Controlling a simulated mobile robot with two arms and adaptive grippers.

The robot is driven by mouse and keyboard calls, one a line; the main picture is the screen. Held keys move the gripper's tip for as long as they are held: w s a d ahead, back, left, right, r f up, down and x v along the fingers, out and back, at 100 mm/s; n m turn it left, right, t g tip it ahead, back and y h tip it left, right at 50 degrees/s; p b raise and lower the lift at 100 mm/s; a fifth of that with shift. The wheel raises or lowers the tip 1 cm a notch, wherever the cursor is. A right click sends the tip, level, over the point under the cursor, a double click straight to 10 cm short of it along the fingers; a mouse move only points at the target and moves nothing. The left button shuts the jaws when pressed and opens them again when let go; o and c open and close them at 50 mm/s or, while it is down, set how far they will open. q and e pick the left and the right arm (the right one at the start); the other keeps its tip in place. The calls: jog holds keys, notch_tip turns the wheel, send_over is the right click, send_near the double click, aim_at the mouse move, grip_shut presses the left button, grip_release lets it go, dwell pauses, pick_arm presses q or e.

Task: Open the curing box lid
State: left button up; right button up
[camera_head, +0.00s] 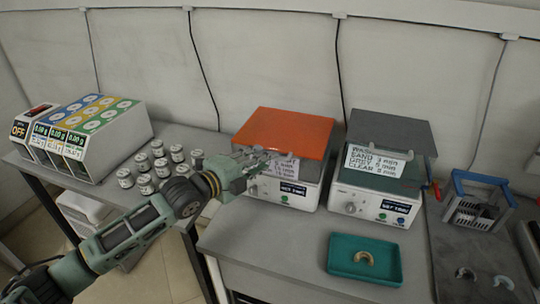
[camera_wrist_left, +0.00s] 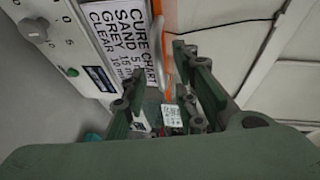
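The curing box (camera_head: 285,192) is a white unit with a knob and an orange lid (camera_head: 285,132), standing on the grey bench. The lid lies over the box and looks down. My left gripper (camera_head: 262,160) is at the lid's front left edge, partly covering the chart card. In the left wrist view the fingers (camera_wrist_left: 160,85) are apart, with the orange lid edge (camera_wrist_left: 169,45) and a grey handle bar (camera_wrist_left: 158,45) just beyond and between them. I cannot tell whether they touch. The cure chart card (camera_wrist_left: 118,40) is beside them. My right gripper is out of view.
A similar box with a grey lid (camera_head: 390,130) stands close on the right. A teal tray (camera_head: 345,268) with a curved piece lies in front. Several small jars (camera_head: 157,148) and a multi-coloured display unit (camera_head: 85,130) are left.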

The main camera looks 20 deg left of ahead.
pick_arm(q)
jog(key=shift+x, duration=2.15)
jog(key=shift+f, duration=0.1)
jog(key=shift+c, duration=0.3)
jog(key=c, duration=0.6)
jog(key=shift+f, duration=0.1)
grip_shut()
